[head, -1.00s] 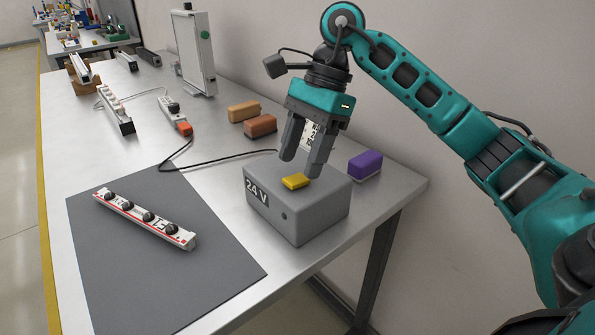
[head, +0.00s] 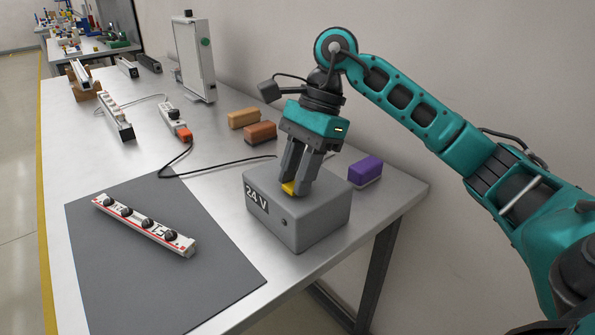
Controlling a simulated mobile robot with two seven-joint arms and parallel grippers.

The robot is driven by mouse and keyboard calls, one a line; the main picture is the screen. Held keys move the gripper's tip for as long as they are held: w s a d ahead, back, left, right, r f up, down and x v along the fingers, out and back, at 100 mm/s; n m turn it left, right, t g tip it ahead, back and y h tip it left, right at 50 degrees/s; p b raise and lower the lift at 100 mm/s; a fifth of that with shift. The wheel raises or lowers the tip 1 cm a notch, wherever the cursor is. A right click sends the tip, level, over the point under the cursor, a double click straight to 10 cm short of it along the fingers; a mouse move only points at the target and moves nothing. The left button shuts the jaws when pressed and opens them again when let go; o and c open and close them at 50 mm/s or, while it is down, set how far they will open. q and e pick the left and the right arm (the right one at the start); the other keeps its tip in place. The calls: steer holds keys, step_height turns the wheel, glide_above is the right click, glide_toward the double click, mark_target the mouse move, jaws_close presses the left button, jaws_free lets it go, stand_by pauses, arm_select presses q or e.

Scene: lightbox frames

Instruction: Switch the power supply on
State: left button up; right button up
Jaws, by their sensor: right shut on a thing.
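The power supply is a grey box (head: 310,222) marked "24 V", near the right edge of the table. A yellow switch (head: 289,188) sits on its top and is partly hidden by my fingers. My right gripper (head: 297,186) points down at the box top, its fingers shut on the yellow switch. A black cable (head: 215,167) runs from behind the box to an orange plug (head: 184,134) at a white power strip. My left gripper is not in view.
A white strip with several black knobs (head: 145,226) lies on a dark grey mat (head: 120,290) left of the box. A purple block (head: 366,170) is right of it; orange (head: 243,118) and brown (head: 260,132) blocks lie behind. A white framed panel (head: 196,60) stands further back.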

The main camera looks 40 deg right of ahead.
jaws_close()
steer(key=shift+a+r+h+p, duration=0.1)
steer(key=shift+r+h+p, duration=0.1)
steer(key=shift+h+p, duration=0.2)
steer(key=shift+a+h+p, duration=0.25)
steer(key=shift+h+p, duration=0.15)
steer(key=shift+h, duration=0.4)
steer(key=shift+a+f+h, duration=0.1)
steer(key=shift+f+h, duration=0.05)
steer(key=shift+h, duration=0.35)
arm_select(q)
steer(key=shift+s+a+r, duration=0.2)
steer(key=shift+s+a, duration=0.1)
arm_select(e)
steer(key=o, duration=0.8)
jaws_free()
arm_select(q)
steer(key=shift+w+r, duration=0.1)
arm_select(e)
steer(key=shift+o, duration=0.2)
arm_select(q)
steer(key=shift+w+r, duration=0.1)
